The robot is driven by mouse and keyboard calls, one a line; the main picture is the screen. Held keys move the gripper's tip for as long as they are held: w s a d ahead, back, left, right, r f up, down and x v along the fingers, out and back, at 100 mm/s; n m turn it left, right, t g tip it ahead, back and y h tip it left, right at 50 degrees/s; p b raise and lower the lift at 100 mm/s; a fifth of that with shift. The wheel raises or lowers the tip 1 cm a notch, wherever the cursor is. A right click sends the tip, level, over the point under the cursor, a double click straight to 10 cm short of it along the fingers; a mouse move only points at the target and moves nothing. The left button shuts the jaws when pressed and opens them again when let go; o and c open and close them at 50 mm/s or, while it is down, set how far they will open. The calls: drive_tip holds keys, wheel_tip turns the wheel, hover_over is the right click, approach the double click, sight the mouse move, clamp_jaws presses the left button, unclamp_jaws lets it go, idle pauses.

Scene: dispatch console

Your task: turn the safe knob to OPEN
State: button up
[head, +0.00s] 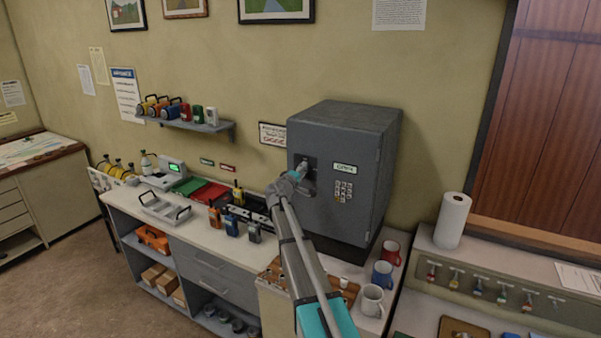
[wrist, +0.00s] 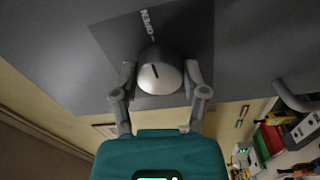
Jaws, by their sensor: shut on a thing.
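The grey safe (head: 365,150) stands on the counter, its door facing me. My gripper (wrist: 160,74) is closed around the sides of the round safe knob (wrist: 158,78), one finger on each side. The knob has a pale face with a short dark line, which points roughly toward the white OPEN lettering (wrist: 147,22) on the dark plate (wrist: 108,38). The line looks close to the small mark by that lettering. In the head view my gripper (head: 302,166) covers most of the knob.
A grey door handle (wrist: 296,98) sticks out beside the knob. A shelf (head: 195,124) is on the wall.

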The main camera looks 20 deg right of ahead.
drive_tip(key=shift+s, duration=0.1)
drive_tip(key=o, duration=1.1)
drive_tip(key=shift+d, duration=0.1)
drive_tip(key=shift+o, duration=0.2)
drive_tip(key=shift+f, duration=0.1)
